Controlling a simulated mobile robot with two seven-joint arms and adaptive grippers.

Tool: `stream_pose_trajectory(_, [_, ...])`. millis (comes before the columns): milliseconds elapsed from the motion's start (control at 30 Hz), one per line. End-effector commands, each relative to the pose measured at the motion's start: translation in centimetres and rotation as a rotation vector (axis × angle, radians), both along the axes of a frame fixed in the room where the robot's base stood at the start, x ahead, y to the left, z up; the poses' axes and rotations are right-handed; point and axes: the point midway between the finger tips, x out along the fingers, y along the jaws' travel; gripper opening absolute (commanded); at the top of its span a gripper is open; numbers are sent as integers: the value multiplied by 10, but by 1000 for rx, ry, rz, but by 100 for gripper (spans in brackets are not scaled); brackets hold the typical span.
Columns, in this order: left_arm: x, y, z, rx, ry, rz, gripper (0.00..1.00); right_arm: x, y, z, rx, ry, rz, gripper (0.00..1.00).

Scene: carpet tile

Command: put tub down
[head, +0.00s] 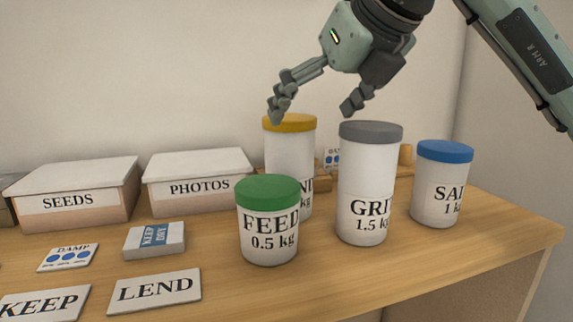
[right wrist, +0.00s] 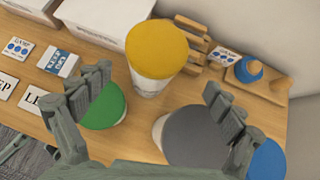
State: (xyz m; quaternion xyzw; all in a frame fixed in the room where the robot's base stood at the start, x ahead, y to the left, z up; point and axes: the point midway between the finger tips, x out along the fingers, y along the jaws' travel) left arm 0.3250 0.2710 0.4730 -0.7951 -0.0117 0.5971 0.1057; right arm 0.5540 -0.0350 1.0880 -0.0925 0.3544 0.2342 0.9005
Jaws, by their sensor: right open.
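My right gripper (head: 313,108) is open and empty, its fingers pointing down above the tubs. In the head view its fingertips spread over the yellow-lidded tub (head: 290,145), whose label is partly hidden by the green-lidded tub, FEED 0.5 kg (head: 268,225). In the right wrist view the yellow lid (right wrist: 157,48) lies beyond and between the open fingers, apart from them. A grey-lidded tub, GRIT 1.5 kg (head: 368,180), and a blue-lidded tub (head: 441,185) stand to the right. All the tubs stand upright on the wooden table (head: 330,285). My left gripper is out of view.
The lidded boxes SEEDS (head: 75,190) and PHOTOS (head: 199,180) stand along the wall. Signs KEEP (head: 42,304) and LEND (head: 155,290), and a KEEP DRY box (head: 155,240), lie at left. A wooden stand with a blue piece (right wrist: 249,70) is behind the tubs. The right front tabletop is clear.

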Motion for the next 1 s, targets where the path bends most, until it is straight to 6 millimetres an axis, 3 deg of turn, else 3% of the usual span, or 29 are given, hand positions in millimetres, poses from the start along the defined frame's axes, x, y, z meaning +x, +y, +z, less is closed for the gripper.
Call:
stream_pose_trajectory(367, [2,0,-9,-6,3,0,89,23,16,-28,-1,3,2,93])
stream_pose_trajectory(600, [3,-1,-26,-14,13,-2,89,41,32,-54,1,3,1,93])
stream_pose_trajectory(933, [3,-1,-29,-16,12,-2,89,47,36,-60,0,-1,1,93])
stream_pose_trajectory(1000, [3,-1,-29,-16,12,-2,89,47,36,-60,0,-1,1,86])
